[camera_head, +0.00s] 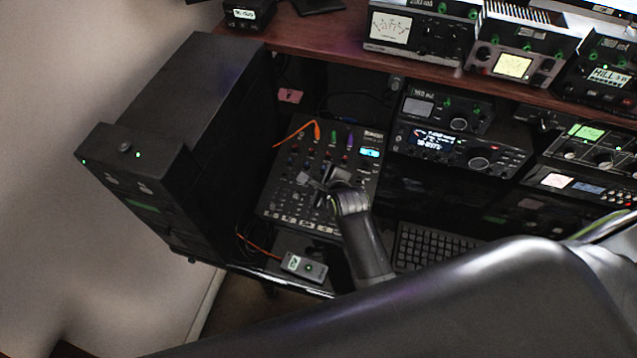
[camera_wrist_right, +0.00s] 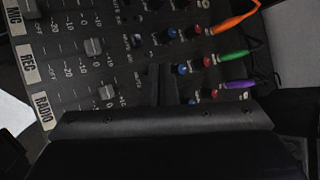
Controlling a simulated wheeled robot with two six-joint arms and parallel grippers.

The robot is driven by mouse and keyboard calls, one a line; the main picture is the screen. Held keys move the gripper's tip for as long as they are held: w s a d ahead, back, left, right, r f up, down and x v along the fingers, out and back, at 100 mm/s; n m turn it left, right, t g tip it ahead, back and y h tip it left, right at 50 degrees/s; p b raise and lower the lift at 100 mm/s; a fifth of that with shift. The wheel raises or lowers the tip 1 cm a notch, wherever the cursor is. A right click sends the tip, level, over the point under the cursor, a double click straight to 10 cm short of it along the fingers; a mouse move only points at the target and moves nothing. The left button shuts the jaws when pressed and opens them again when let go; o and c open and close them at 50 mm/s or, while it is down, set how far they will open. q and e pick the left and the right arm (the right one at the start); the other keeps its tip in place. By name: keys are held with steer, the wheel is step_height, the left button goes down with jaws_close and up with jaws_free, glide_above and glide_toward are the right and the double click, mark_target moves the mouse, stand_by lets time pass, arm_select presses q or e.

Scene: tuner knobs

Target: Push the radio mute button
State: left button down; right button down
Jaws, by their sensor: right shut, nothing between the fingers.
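The black mixer panel (camera_head: 285,190) sits on the desk, with rows of coloured knobs, faders and plugged orange, green and purple cables. In the right wrist view, its strips carry the labels MIC, REC and RADIO (camera_wrist_right: 42,110). The radio fader (camera_wrist_right: 106,91) is the one closest to my gripper's body. I cannot make out the radio mute button; dark fingers cover part of that strip. My right gripper (camera_head: 322,188) is over the middle of the mixer, shut and empty. Its dark fingers (camera_wrist_right: 160,72) also show in the wrist view; contact with the panel cannot be told. My left gripper is not in view.
A tall black cabinet (camera_head: 190,110) stands left of the mixer. Radios (camera_head: 455,150) fill the shelves to the right. A small grey box (camera_head: 303,266) lies at the front edge, and a keyboard (camera_head: 430,246) is right of my forearm. A wooden shelf runs above.

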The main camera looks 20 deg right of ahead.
steer(key=shift+f, duration=0.55)
stand_by(0.5)
steer(key=shift+r, duration=0.15)
steer(key=shift+r+p, duration=0.7)
steer(key=shift+p, duration=0.15)
step_height(320, 180, up, 6)
steer(key=p, duration=0.6)
steer(key=shift+s+a, duration=0.15)
steer(key=shift+s, duration=0.15)
steer(key=shift+f, duration=0.1)
